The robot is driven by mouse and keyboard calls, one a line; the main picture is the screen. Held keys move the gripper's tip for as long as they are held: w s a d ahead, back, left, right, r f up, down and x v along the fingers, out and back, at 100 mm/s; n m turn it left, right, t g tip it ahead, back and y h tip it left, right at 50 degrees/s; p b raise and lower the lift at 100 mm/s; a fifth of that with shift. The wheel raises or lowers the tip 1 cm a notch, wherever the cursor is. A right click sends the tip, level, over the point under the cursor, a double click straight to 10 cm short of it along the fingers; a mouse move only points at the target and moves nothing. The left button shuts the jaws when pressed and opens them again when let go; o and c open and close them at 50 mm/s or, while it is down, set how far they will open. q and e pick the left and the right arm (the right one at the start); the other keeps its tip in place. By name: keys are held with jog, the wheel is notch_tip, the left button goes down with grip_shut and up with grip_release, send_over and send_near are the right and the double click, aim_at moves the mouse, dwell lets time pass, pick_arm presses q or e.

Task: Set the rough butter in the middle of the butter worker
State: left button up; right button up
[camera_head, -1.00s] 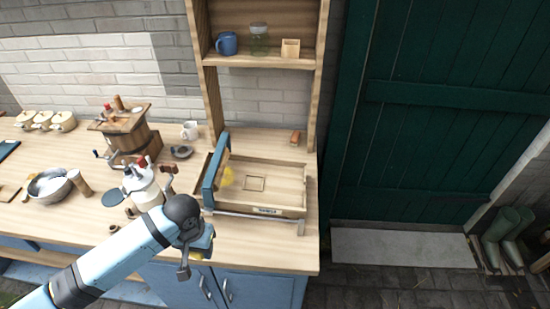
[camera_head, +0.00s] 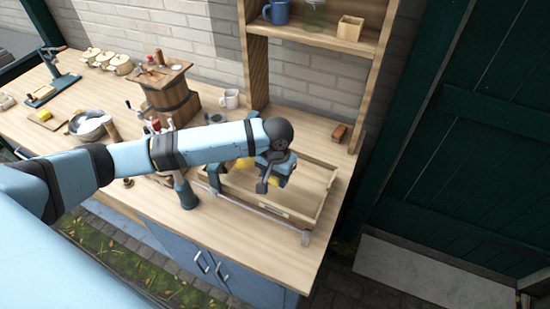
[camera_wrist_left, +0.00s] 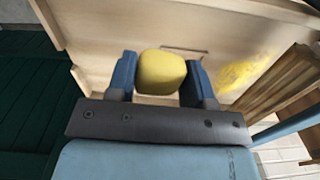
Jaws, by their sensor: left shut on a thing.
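The butter worker (camera_head: 318,216) is a shallow wooden tray at the right end of the counter. Its pale floor also shows in the left wrist view (camera_wrist_left: 105,38), with a yellow smear at right. My left gripper (camera_head: 272,182) is over the tray in the head view. In the left wrist view, my left gripper (camera_wrist_left: 160,82) is shut on the rough butter (camera_wrist_left: 160,72), a rounded yellow block between its two blue fingers. Part of the square outline on the tray floor shows just beyond the butter. The gap beneath the butter cannot be judged. My right gripper is out of view.
The worker's ridged wooden roller (camera_wrist_left: 278,84) is at right in the left wrist view. A shelf post (camera_head: 256,72) rises behind the tray.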

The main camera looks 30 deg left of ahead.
pick_arm(q)
jog(key=shift+n+y, duration=0.3)
jog(key=w+a, duration=0.1)
jog(key=w+a+b, duration=0.1)
jog(key=w, duration=0.1)
jog(key=w+a+r, duration=0.1)
jog(key=shift+w, duration=0.25)
jog(key=shift+w+a+b, duration=0.3)
jog(key=shift+b, duration=0.05)
jog(key=shift+f+b, duration=0.6)
jog(key=shift+b, duration=0.1)
notch_tip(320, 180, down, 2)
jog(key=shift+a+f+b, duration=0.1)
jog(key=shift+b, duration=1.1)
jog(key=shift+p, duration=0.4)
jog(key=shift+f, duration=0.45)
jog(key=shift+p, duration=0.55)
